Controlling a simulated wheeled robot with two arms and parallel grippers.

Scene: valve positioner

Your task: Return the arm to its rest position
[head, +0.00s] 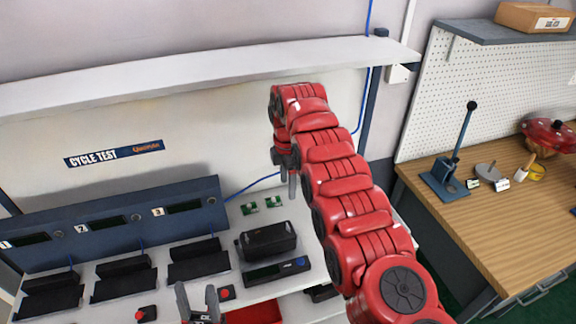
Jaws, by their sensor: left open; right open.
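My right arm, red with black joints, reaches up from the bottom right of the head view. Its gripper (291,184) hangs down over the back of the white bench, above and beyond the black device (267,241). Its fingers are seen nearly edge-on and hold nothing that I can see. My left gripper (197,288) shows at the bottom edge, its two grey fingers pointing up and apart. It is open and empty, in front of the cradle below station 3. The rest of my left arm is out of view.
A blue panel (115,222) with three numbered displays stands behind several black cradles (198,259). Two small green boards (262,205) lie near my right gripper. A white shelf (200,70) spans above. A wooden bench (480,222) with a lever press (452,165) stands at the right.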

